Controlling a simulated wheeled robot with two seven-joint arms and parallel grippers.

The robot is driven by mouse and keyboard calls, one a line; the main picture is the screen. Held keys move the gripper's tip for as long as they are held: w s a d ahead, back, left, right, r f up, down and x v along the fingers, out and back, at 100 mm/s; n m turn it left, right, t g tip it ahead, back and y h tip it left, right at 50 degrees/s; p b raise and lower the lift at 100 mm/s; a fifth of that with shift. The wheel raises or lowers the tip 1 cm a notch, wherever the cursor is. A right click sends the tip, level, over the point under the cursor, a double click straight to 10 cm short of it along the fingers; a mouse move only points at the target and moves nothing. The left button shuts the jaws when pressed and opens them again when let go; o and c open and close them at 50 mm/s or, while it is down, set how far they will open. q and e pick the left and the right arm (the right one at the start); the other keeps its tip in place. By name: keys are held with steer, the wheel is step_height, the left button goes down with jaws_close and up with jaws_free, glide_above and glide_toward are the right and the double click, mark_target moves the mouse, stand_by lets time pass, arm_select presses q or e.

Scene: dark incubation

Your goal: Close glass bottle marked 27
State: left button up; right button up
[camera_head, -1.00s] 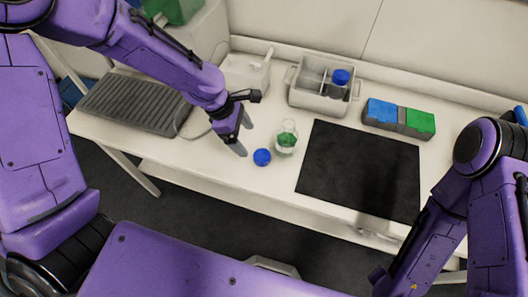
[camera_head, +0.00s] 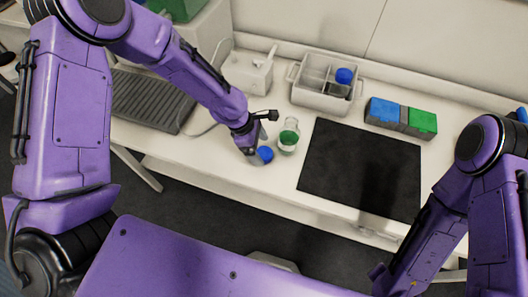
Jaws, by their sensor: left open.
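A small clear glass bottle with green contents (camera_head: 287,142) stands upright on the white table, left of the black mat. Its top looks uncapped; no number is readable. A blue cap (camera_head: 266,154) lies on the table just left of the bottle. My left gripper (camera_head: 258,147) is open and reaches down at the cap, with its fingers partly hiding the cap's left side. I cannot tell whether the fingers touch it. My right arm shows at the right edge, but its gripper is out of the picture.
A black mat (camera_head: 350,180) covers the table's right half. Behind stand a grey divided bin (camera_head: 312,98) holding a blue-capped bottle (camera_head: 343,78), a blue and green box pair (camera_head: 400,116), and a white container (camera_head: 248,75). A grey ribbed device (camera_head: 148,100) is at left.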

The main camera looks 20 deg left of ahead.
arm_select(q)
steer(key=shift+x, duration=1.1)
steer(key=c, duration=1.1)
steer(key=shift+r, duration=0.15)
